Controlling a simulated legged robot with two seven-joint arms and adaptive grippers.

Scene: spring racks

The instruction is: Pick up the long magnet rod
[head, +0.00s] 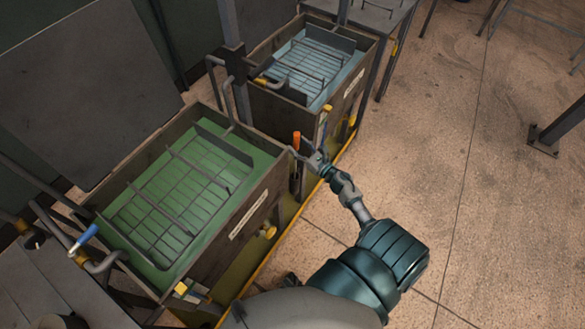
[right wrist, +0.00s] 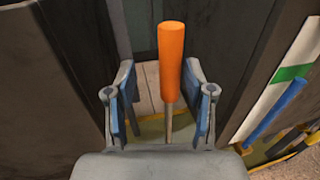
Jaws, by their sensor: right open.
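The long magnet rod (head: 297,141) has an orange handle and stands upright in the gap between the two tanks. In the right wrist view its orange handle (right wrist: 171,62) rises above a thin grey shaft, and its lower end is hidden. My right gripper (head: 311,153) is open beside it. In the right wrist view, the blue-padded fingers (right wrist: 165,103) stand on either side of the rod, which appears nearer the right finger. I cannot tell whether a finger touches it. My left gripper is not in view.
A green-liquid tank (head: 262,191) with a rack stands in front, and a blue-liquid tank (head: 318,109) with a rack stands behind. Their dark walls flank the gap closely. A blue-and-white item (head: 84,238) lies at the left. The floor at the right (head: 440,140) is mostly clear.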

